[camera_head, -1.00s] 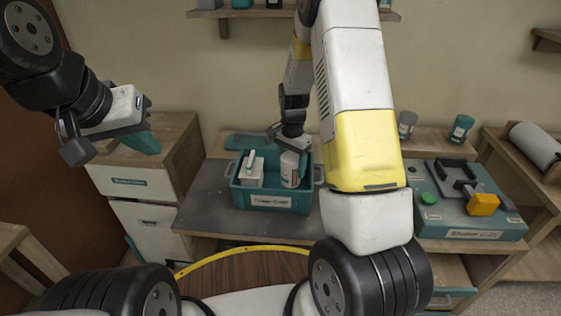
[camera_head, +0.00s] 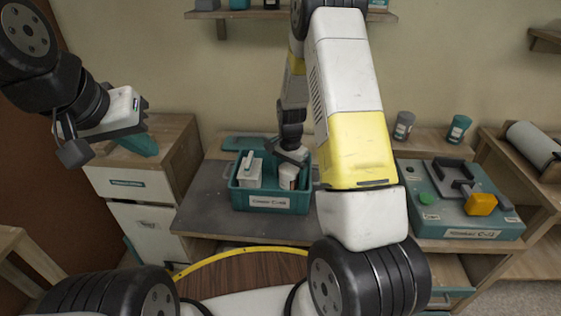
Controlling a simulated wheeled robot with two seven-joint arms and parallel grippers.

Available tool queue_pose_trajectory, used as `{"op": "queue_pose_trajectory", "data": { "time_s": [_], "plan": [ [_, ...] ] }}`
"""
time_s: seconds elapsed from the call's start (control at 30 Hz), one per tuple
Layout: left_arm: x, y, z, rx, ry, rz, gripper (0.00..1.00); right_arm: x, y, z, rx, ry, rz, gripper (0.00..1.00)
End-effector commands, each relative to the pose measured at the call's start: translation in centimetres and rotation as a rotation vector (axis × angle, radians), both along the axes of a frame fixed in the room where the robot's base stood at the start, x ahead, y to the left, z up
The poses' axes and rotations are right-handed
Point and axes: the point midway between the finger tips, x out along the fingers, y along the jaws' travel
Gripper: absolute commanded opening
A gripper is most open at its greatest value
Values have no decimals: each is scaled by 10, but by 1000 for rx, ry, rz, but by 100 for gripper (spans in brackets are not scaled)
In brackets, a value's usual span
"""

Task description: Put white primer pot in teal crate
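The teal crate (camera_head: 270,202) stands on the grey worktop in the middle, with a white label on its front. The white primer pot (camera_head: 286,172) is inside the crate's right half, with its top hidden by my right gripper. My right gripper (camera_head: 290,155) points down into the crate at the pot. Its fingertips are too small and covered to show whether they grip. My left gripper (camera_head: 108,142) hangs at the upper left, away from the crate, with its fingers apart and nothing visible between them.
A white container with a handle (camera_head: 249,174) fills the crate's left half. Drawers (camera_head: 140,215) are at the left; the worktop left of the crate is clear.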

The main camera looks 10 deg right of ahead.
Motion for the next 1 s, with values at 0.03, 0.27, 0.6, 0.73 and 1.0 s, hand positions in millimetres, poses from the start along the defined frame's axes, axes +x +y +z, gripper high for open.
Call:
{"op": "queue_pose_trajectory", "data": {
  "time_s": [0.03,0.27,0.6,0.73,1.0],
  "plan": [
    [0,0,0,0,0,0,0,0,0,0,0,0,0,84],
    [0,0,0,0,0,0,0,1,0,9,0,-4,0,84],
    [0,0,0,0,0,0,0,2,0,77,1,-6,1,84],
    [0,0,0,0,0,0,0,1,0,100,0,-5,0,84],
    [0,0,0,0,0,0,0,-2,0,130,7,-11,12,84]
  ]
}}
